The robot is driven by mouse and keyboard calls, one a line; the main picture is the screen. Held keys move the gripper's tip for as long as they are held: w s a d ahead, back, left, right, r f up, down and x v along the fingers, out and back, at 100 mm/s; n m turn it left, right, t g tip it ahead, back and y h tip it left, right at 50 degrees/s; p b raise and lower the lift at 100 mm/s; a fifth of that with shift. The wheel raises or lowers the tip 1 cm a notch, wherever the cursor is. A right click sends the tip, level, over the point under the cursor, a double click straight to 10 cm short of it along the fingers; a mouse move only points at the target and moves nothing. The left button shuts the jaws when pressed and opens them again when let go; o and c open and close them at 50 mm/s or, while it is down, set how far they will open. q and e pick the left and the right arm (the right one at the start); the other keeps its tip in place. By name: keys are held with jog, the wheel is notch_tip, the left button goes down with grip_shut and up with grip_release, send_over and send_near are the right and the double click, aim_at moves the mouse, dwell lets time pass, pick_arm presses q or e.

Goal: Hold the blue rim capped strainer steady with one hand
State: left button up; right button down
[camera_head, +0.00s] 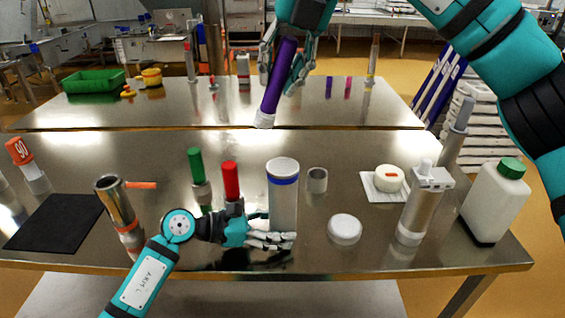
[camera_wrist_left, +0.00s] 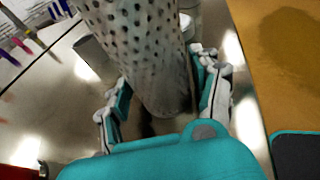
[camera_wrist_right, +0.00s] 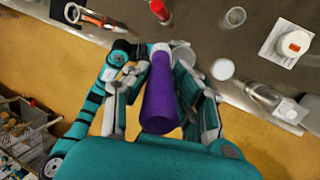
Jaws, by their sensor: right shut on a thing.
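The blue rim capped strainer (camera_head: 284,205) stands upright on the near table, a pale cylinder with a blue band and white cap. In the left wrist view its perforated wall (camera_wrist_left: 145,55) fills the space ahead. My left gripper (camera_head: 272,240) is low beside it; its fingers lie on both sides of the strainer in the left wrist view (camera_wrist_left: 165,100), open with gaps showing. My right gripper (camera_head: 287,68) is shut on a purple-handled tool (camera_head: 277,85) with a white end, held in the air above the table; it also shows in the right wrist view (camera_wrist_right: 160,100).
A red-topped tube (camera_head: 231,181) and a green-topped tube (camera_head: 196,168) stand left of the strainer. A small metal cup (camera_head: 317,180) and a white lid (camera_head: 345,229) are at its right. A steel cylinder (camera_head: 416,205) and a green-capped bottle (camera_head: 495,205) stand farther right.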

pick_arm(q)
jog(key=shift+o, duration=1.4)
